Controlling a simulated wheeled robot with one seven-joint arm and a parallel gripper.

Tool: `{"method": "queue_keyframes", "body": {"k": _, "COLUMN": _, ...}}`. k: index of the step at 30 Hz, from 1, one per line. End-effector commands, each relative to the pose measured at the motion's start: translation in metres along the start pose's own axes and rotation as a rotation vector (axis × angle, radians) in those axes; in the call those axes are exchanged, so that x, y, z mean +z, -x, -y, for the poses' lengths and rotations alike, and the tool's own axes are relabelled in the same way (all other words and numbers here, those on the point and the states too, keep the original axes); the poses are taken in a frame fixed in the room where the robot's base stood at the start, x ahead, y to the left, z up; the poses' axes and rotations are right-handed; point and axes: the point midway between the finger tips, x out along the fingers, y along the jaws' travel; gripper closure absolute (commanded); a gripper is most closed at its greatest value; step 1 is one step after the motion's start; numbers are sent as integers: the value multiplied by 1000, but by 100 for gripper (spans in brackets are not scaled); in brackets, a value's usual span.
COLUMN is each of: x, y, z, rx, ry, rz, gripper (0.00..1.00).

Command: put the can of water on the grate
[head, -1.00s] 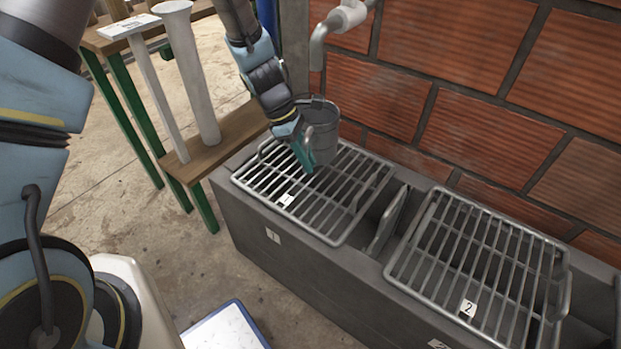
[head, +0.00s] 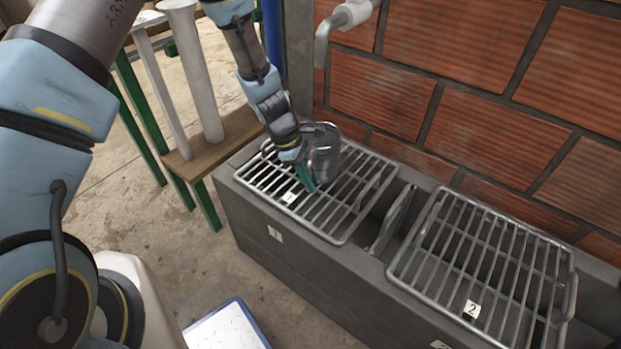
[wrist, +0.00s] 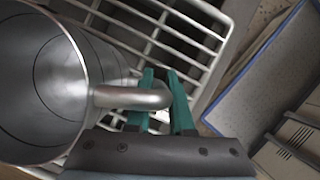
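The grey metal can (head: 325,152) is upright over the back part of the left grate (head: 352,205), the one labelled 1. I cannot tell whether its base touches the bars. My gripper (head: 305,181) is at the can's left front side, its teal fingers pointing down. In the wrist view the can (wrist: 45,85) fills the left, its open mouth facing the camera. Its handle (wrist: 125,97) reaches between the teal fingers of my gripper (wrist: 162,100), which are closed around it. I cannot make out the water inside.
A second grate (head: 487,262), labelled 2, lies to the right on the same grey trough (head: 300,247). A grey tap (head: 345,18) hangs above the can from the brick wall (head: 440,60). A wooden bench (head: 212,143) stands at the left. A blue-edged white tray (head: 228,328) lies in front.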

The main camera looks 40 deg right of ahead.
Motion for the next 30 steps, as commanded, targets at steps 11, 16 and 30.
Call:
{"method": "queue_keyframes", "body": {"k": 11, "x": 0, "y": 0, "z": 0, "rx": 0, "ry": 0, "rz": 0, "gripper": 51}}
{"method": "queue_keyframes", "body": {"k": 16, "x": 2, "y": 3, "z": 0, "rx": 0, "ry": -1, "rz": 0, "gripper": 51}}
{"method": "queue_keyframes", "body": {"k": 30, "x": 2, "y": 86, "z": -1, "rx": 4, "ry": -2, "rz": -1, "gripper": 51}}
